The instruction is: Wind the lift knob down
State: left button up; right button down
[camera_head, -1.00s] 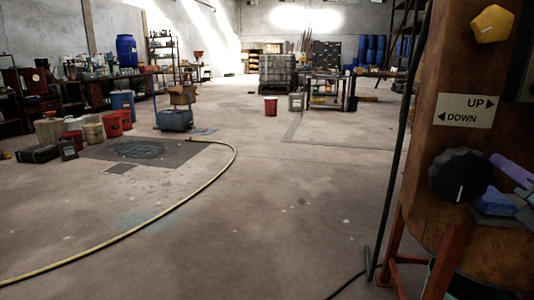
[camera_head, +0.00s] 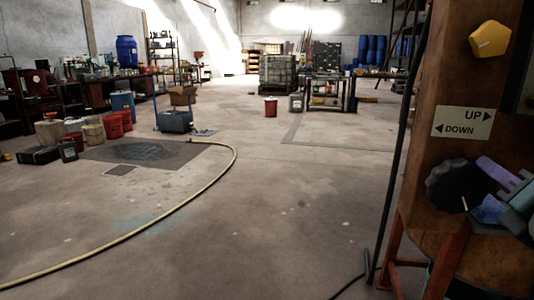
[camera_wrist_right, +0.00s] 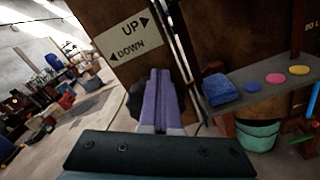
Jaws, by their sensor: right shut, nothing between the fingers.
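The black lift knob (camera_head: 452,186) sits on the brown metal panel (camera_head: 430,90), below a sign (camera_head: 463,122) reading UP with a right arrow and DOWN with a left arrow. A pale mark shows near the knob's lower right rim. My right gripper (camera_head: 486,165), with purple fingers, is shut and empty, its tips at the knob's upper right side. I cannot tell if they touch it. In the right wrist view the closed fingers (camera_wrist_right: 158,78) point at the panel below the sign (camera_wrist_right: 128,38), partly hiding the dark knob (camera_wrist_right: 134,100). My left gripper is not in view.
A yellow knob (camera_head: 490,38) is higher on the panel. A blue block (camera_wrist_right: 220,88) and pink and yellow discs lie on a shelf (camera_wrist_right: 258,88) right of the fingers. A dark cable hangs left of the panel. The floor (camera_head: 280,210) is open, crossed by a yellow hose (camera_head: 180,203).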

jog(key=shift+w+a+r+p, duration=0.15)
jog(key=shift+a+r+p, duration=0.15)
jog(key=shift+a, duration=0.75)
jog(key=shift+f, duration=0.15)
jog(key=r+p+v, duration=0.1)
jog(key=p+v, duration=0.1)
jog(key=v, duration=0.4)
dwell(0.6)
jog(key=shift+w+a, duration=0.1)
jog(key=shift+a, duration=0.1)
